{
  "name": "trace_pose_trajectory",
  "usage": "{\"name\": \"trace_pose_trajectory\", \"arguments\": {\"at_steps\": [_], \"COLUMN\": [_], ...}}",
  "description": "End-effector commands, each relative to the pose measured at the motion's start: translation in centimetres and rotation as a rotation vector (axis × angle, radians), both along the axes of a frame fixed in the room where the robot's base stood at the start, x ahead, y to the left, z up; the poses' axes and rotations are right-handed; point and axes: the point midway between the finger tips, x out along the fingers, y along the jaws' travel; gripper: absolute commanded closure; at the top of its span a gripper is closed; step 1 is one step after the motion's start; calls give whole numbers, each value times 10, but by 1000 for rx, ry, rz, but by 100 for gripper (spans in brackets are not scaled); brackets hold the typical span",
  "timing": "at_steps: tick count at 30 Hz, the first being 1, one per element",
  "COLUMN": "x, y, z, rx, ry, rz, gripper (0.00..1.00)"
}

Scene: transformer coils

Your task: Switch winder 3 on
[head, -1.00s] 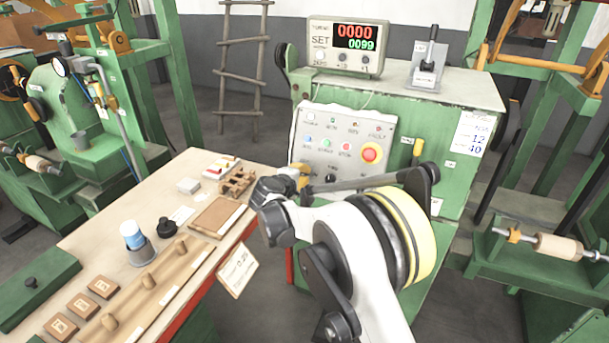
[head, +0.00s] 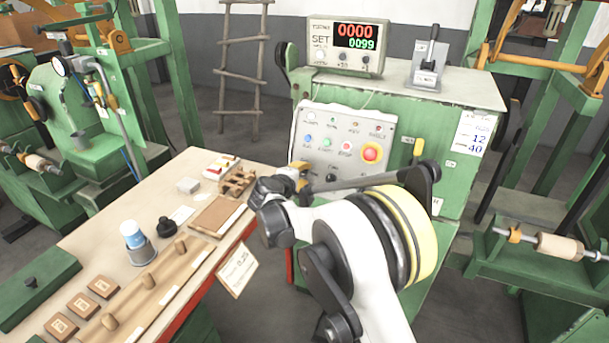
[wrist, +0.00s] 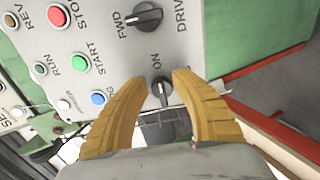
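In the wrist view, a small black rotary switch (wrist: 162,93) sits beside the word ON. My gripper (wrist: 158,78) is open, its two orange-tan fingers on either side of this switch with space between. I cannot tell whether the fingertips touch the panel. In the head view, my gripper (head: 302,176) is at the panel's lower left, partly hidden by my arm. No winder number is readable.
Near the ON switch are a FWD/DRIVE selector (wrist: 145,16), a red STOP button (wrist: 57,16), a green START button (wrist: 79,64) and a blue button (wrist: 97,98). A counter display (head: 347,46) stands on the cabinet. A workbench (head: 95,232) with small parts is at left.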

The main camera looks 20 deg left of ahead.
Motion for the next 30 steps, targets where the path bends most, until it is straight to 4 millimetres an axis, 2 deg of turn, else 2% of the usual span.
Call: {"name": "trace_pose_trajectory", "arguments": {"at_steps": [9, 15, 21, 30], "x": [-60, -93, -106, -106], "y": [5, 7, 7, 7], "z": [25, 38, 43, 43], "rx": [0, 0, 0, 0], "ry": [0, 0, 0, 0], "rz": [3, 2, 1, 1], "gripper": [68, 68, 68, 68]}}
